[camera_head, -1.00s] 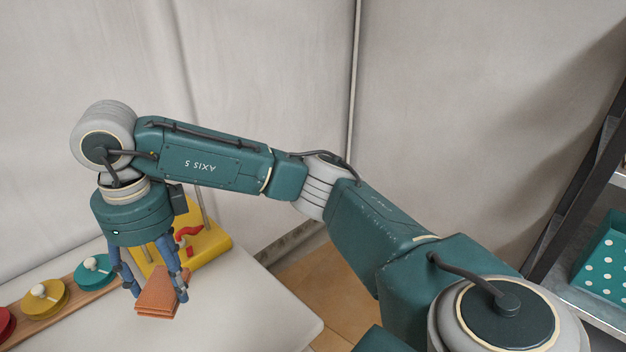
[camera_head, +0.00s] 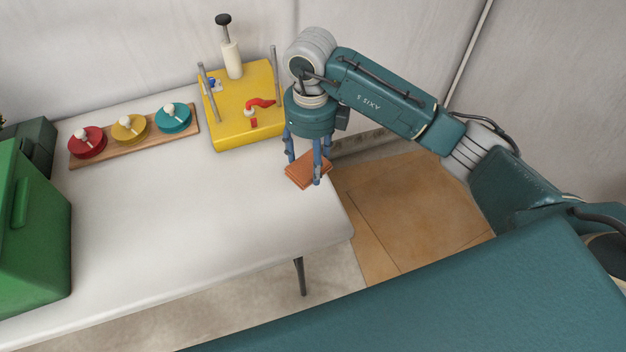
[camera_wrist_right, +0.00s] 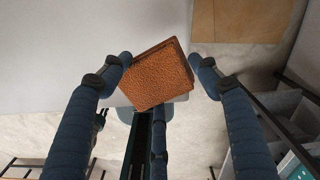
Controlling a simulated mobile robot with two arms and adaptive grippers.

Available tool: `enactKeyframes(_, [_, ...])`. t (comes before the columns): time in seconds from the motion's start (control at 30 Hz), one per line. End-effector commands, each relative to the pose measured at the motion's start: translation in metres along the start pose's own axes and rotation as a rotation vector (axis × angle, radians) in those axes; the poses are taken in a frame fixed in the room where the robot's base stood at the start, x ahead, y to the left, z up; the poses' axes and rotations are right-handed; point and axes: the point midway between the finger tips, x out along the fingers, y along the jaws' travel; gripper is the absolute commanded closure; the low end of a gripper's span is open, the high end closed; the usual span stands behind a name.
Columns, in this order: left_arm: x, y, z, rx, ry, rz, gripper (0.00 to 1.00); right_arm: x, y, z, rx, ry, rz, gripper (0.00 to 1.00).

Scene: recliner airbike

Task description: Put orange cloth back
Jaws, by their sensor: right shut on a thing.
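The orange cloth (camera_head: 300,177) is a folded, flat square, held by my right gripper (camera_head: 308,170) above the right end of the white table (camera_head: 200,215). The gripper's blue fingers point down around it. In the right wrist view the cloth (camera_wrist_right: 158,78) lies between the fingertips of the right gripper (camera_wrist_right: 160,72), with its textured face toward the camera. One finger is partly hidden beneath it. My left gripper is not in view.
A yellow block with posts and a red handle (camera_head: 243,125) stands just left of my gripper. A wooden board with red, yellow and teal discs (camera_head: 152,144) is further left. A green case (camera_head: 35,235) stands at the table's left. Dark-framed shelving (camera_wrist_right: 285,105) shows in the wrist view.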

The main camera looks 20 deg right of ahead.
Motion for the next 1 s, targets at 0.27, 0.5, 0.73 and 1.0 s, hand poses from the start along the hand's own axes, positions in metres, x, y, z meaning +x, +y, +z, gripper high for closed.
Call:
enactKeyframes(0.27, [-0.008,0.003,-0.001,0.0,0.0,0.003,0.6,0.049,0.001,0.0,-0.001,0.001,0.001,0.63])
enactKeyframes(0.5, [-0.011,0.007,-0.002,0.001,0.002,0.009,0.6,0.069,0.001,-0.001,-0.001,0.003,0.001,0.63])
enactKeyframes(0.73, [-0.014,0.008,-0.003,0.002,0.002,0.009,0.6,0.096,0.001,0.0,-0.002,0.0,0.0,0.63])
enactKeyframes(1.0, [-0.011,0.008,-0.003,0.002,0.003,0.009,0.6,0.099,0.0,0.0,-0.002,0.0,0.0,0.63])
